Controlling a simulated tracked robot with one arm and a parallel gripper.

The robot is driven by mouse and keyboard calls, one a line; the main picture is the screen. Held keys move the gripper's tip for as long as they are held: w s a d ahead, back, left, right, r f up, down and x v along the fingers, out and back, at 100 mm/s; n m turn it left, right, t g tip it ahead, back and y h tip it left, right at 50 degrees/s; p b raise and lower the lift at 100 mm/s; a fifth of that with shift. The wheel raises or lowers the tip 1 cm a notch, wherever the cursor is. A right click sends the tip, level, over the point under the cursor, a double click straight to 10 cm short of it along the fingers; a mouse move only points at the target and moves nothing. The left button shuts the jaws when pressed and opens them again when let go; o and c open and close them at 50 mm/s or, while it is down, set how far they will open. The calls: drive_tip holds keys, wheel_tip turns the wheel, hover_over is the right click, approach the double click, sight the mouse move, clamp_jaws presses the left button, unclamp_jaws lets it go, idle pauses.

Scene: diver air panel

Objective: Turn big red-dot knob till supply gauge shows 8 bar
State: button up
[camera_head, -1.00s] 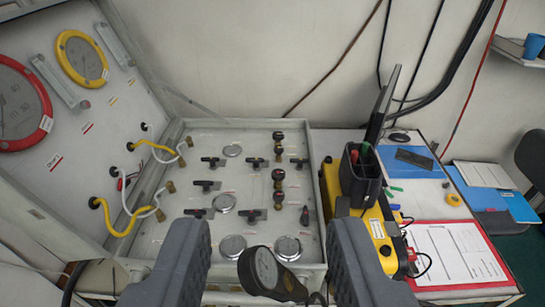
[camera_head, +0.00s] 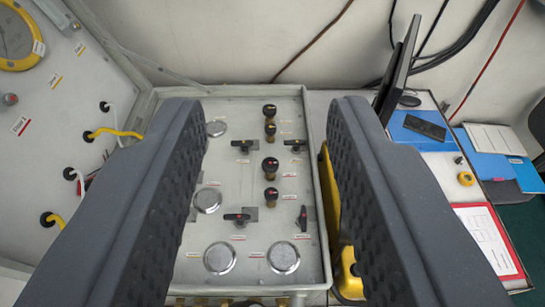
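The grey panel (camera_head: 256,100) lies below and between the fingers of my gripper (camera_head: 266,115), which is open and empty. Several black round knobs stand in a column down the panel's middle, among them an upper one (camera_head: 270,165) and a lower one (camera_head: 271,194). Round silver-rimmed gauges sit at left (camera_head: 207,200), lower left (camera_head: 220,258) and lower right (camera_head: 284,257). Their needles and numbers are too small to read, and I cannot tell which is the supply gauge. No finger visibly touches a knob.
T-handled valves (camera_head: 238,218) (camera_head: 303,219) flank the knobs. The raised lid (camera_head: 60,130) with yellow hoses (camera_head: 115,133) stands at left. A yellow case (camera_head: 347,275) is at right, partly hidden by a finger. A clipboard (camera_head: 485,240) lies further right.

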drive_tip(key=o, duration=0.5)
drive_tip(key=shift+w, duration=0.1)
drive_tip(key=shift+c, duration=0.2)
drive_tip(key=n+g+y+p, duration=0.3)
drive_tip(key=n+g+p, duration=0.5)
drive_tip(key=g, duration=0.4)
hover_over(271, 163)
drive_tip(key=s+d+b, duration=0.1)
drive_tip(key=s+d, duration=0.3)
wheel_tip(271, 163, down, 33)
drive_tip(key=n, duration=0.1)
drive_tip(key=p+x, duration=0.1)
drive_tip(key=x, duration=1.2)
drive_tip(key=shift+s+a+f, duration=0.1)
drive_tip(key=shift+s+a, duration=0.05)
